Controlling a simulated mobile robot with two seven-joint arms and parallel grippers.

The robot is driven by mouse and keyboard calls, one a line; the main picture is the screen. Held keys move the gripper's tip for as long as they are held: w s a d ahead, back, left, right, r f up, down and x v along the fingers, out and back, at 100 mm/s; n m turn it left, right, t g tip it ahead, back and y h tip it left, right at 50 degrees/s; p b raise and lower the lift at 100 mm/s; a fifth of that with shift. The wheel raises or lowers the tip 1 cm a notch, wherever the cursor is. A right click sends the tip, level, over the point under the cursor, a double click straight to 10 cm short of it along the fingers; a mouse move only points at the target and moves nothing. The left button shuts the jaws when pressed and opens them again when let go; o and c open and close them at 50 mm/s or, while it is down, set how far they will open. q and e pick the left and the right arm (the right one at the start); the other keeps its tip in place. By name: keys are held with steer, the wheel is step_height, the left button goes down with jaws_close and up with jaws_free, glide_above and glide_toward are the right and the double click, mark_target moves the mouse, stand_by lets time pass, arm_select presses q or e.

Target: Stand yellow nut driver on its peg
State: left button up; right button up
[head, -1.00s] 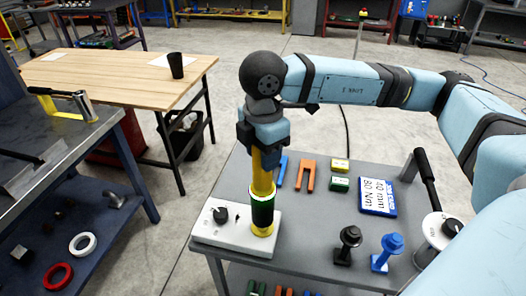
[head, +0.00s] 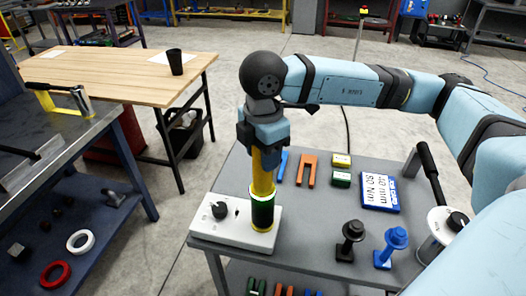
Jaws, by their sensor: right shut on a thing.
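The yellow nut driver (head: 262,180) is upright in my right gripper (head: 265,146), which is shut on its upper end. The driver has a yellow shaft, a white ring and a dark green lower sleeve. It stands over the white base plate (head: 228,232) at the near left corner of the grey table, with a thin yellow edge at its foot. Any peg under it is hidden, so I cannot tell whether it is seated. My left gripper is not in view.
A black knob (head: 220,210) sits on the white plate beside the driver. Orange (head: 307,169) and blue (head: 282,164) pieces, yellow (head: 341,160) and green (head: 340,179) blocks, a blue-framed sign (head: 379,192), and black (head: 349,241) and blue (head: 390,247) posts stand to the right.

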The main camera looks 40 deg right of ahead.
steer(key=shift+f+b, duration=0.3)
steer(key=shift+f, duration=0.05)
steer(key=o, duration=1.6)
steer(key=shift+r+p, duration=2.05)
steer(key=shift+r, duration=1.5)
